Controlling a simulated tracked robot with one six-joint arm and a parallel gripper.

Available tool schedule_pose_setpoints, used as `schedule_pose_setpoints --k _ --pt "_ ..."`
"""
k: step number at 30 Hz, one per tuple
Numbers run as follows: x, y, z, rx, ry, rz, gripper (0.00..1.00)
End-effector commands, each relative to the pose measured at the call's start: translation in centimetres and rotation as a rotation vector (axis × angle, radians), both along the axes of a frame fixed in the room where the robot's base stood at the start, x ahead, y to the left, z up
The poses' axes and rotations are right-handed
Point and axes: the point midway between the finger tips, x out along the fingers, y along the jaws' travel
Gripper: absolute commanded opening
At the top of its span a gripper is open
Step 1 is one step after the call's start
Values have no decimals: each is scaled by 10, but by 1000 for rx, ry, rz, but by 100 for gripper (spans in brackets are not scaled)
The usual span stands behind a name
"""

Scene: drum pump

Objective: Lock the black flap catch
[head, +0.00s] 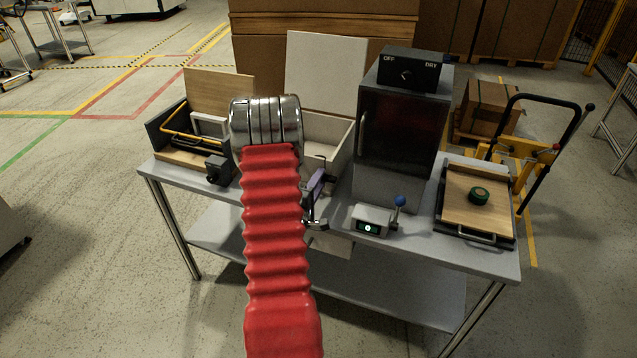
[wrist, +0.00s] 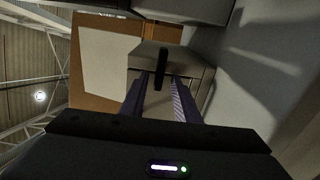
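A slim black upright piece (wrist: 160,67), which looks like the flap catch, stands on the front of a pale box (wrist: 202,75) in the wrist view. In the head view that box (head: 341,128) stands mid-table with its white lid (head: 325,72) raised. The catch cannot be made out there, behind my arm. My gripper (wrist: 160,84) has its two purple fingers apart, one on each side of the black piece, with gaps visible. Whether either finger touches it I cannot tell. In the head view my gripper (head: 318,187) is in front of the box, partly hidden by my red-sleeved arm.
A dark cabinet (head: 395,140) with an OFF/DRY knob stands right of the box. A small unit (head: 371,221) with a blue-knobbed lever is near the front edge. An open tray (head: 180,157) is left.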

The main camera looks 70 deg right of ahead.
Motion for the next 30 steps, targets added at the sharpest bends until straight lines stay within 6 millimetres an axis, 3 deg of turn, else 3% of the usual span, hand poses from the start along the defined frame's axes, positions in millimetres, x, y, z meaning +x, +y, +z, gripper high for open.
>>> schedule_pose_setpoints --k 8,14,30 --pt "-1 1 1 -1 -1 -3 29" --pt "1 14 1 -1 -1 -2 29" --pt "10 105 -1 1 0 1 29"
